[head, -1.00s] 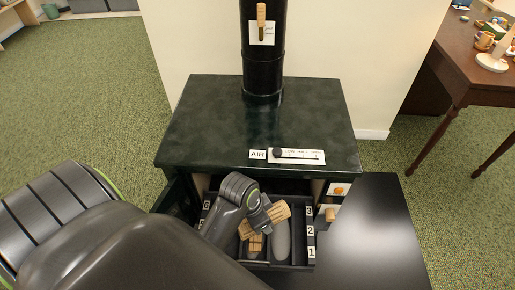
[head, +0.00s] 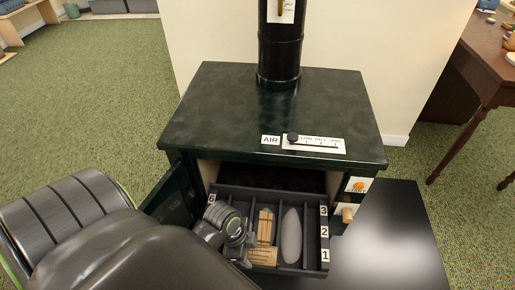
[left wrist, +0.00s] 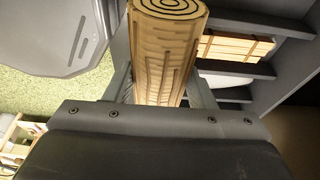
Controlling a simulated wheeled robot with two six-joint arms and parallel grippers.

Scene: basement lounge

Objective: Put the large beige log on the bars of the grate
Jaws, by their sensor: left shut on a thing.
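The large beige log (left wrist: 163,55), with dark grain lines and a ringed end, is between the fingers of my left gripper (left wrist: 160,72) in the left wrist view. In the head view the log (head: 263,257) shows at the front of the dark grate (head: 323,256), and my left gripper (head: 246,256) is mostly hidden by my arm. The grate has several parallel bars, with number labels along its sides. I cannot tell whether the log touches the bars. My right gripper is not in view.
A light wooden block bundle (head: 265,226) and a grey oval piece (head: 291,235) lie between bars in the grate. The stove door (head: 170,200) stands open at left. The dark stove top (head: 275,110) overhangs the opening. A black panel (head: 380,245) is at right.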

